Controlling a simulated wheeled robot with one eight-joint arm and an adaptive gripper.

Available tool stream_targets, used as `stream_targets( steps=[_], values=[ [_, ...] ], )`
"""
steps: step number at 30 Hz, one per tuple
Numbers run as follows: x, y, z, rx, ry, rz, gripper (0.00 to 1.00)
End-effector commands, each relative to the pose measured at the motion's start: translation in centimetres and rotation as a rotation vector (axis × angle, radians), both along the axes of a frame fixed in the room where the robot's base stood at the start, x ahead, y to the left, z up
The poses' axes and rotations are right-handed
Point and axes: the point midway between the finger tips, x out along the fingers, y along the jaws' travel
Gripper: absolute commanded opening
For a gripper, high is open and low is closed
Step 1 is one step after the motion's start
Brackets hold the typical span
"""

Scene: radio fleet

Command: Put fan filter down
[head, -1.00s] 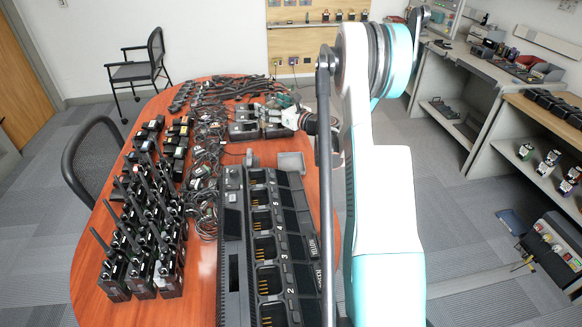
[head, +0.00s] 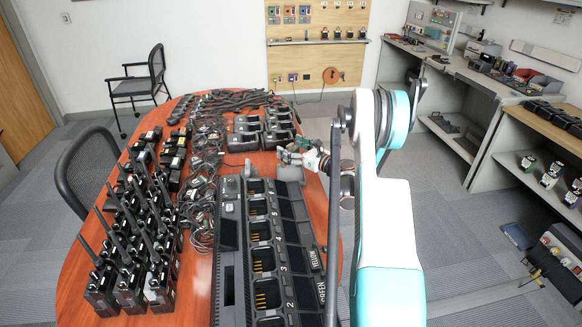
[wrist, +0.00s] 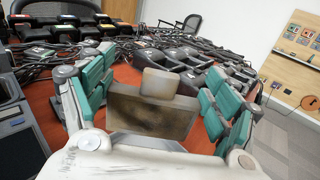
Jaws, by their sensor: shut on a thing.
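The fan filter (wrist: 150,115) is a dusty brown-grey panel with a grey tab on top. It is held between the green-padded fingers of my gripper (wrist: 146,100) in the wrist view. In the head view my gripper (head: 300,154) is over the right part of the red-brown table (head: 200,262), just beyond the far end of the long charger.
The long black multi-bay charger (head: 262,250) fills the near right of the table. Radios (head: 130,250), cables (head: 203,170) and small black chargers (head: 246,139) crowd the left and far parts.

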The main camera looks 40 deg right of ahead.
Motion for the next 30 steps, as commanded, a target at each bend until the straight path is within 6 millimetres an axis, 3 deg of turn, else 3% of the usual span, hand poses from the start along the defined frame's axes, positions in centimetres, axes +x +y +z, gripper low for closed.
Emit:
stream_targets(
  steps=[1, 10, 17, 29, 30],
  values=[
    [0.0, 0.0, -1.1, 0.000, 0.000, 0.000, 0.58],
    [0.0, 0.0, -3.1, 0.000, 0.000, 0.000, 0.58],
    [0.0, 0.0, -6.3, 0.000, 0.000, 0.000, 0.58],
    [0.0, 0.0, -6.7, 0.000, 0.000, 0.000, 0.58],
    [0.0, 0.0, -6.7, 0.000, 0.000, 0.000, 0.88]
  ],
)
